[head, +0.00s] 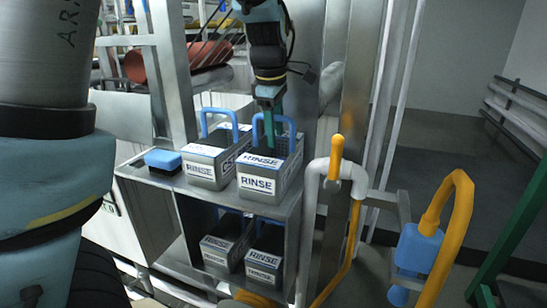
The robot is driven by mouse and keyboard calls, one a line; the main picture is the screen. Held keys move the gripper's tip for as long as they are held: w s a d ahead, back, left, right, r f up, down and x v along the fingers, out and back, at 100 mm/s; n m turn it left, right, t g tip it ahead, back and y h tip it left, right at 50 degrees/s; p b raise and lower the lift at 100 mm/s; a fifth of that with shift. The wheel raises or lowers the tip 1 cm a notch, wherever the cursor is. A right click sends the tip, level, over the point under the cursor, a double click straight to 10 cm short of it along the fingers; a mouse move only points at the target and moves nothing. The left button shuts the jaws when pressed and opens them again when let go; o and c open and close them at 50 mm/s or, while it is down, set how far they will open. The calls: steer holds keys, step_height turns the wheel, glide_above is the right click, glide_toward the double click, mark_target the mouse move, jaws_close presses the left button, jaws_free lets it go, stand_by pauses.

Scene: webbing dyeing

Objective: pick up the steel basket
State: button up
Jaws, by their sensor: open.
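Two steel baskets with blue handles and RINSE labels stand side by side on the top of a metal shelf: the right one (263,187) and the left one (202,169). Two more similar baskets stand on the lower level, one at left (222,249) and one at right (264,265). My gripper (269,138) points down at the blue handle of the upper right basket, with its green finger overlapping the handle and the basket's opening. It is open. I cannot tell whether the handle lies between the fingers, as one finger hides the other.
A blue block-like item (163,160) lies on the shelf top (143,176) left of the baskets. A white pipe with an orange handle (337,158) rises close to the shelf's right. An orange hose (462,205) loops farther right. Red rolls (207,53) lie on a rack behind.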

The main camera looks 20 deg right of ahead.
jaws_close()
stand_by(0.4)
stand_by(1.0)
